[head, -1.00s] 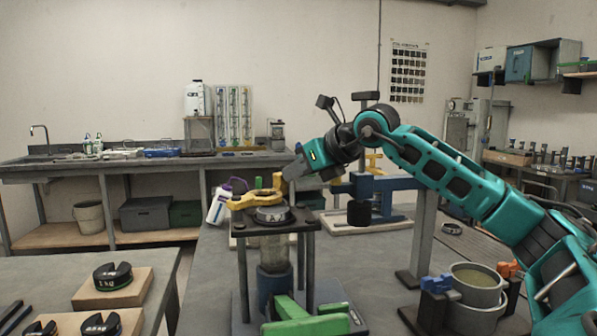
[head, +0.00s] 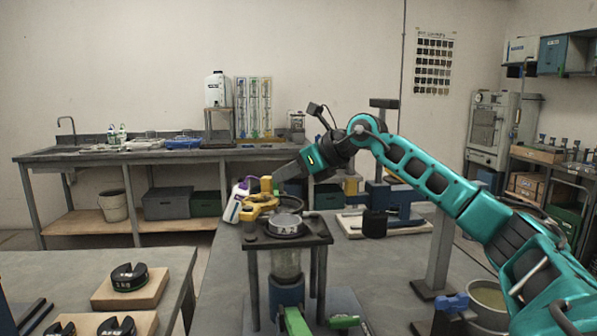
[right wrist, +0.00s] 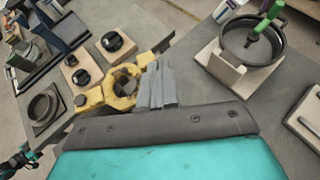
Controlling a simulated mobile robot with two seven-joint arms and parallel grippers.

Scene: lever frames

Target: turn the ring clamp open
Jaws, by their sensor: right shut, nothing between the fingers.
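The yellow ring clamp (head: 258,207) sits on top of a dark, four-legged stand (head: 310,240), at the left back of a round metal disc (head: 286,224) with a label. In the right wrist view the clamp (right wrist: 121,86) shows as a thick yellow loop with an arm. My right gripper (head: 281,177) is beside the clamp, at its right back side. Its grey fingers (right wrist: 158,80) are shut and empty, close to the clamp's edge; I cannot tell whether they touch it. My left gripper is not in view.
A white bottle (head: 236,201) stands behind the clamp. A blue fixture (head: 400,205) on a pale board is to the right, near a grey post (head: 440,250) and a metal pot (head: 487,296). Slotted weights (head: 129,277) lie on the left table. The bench front is partly clear.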

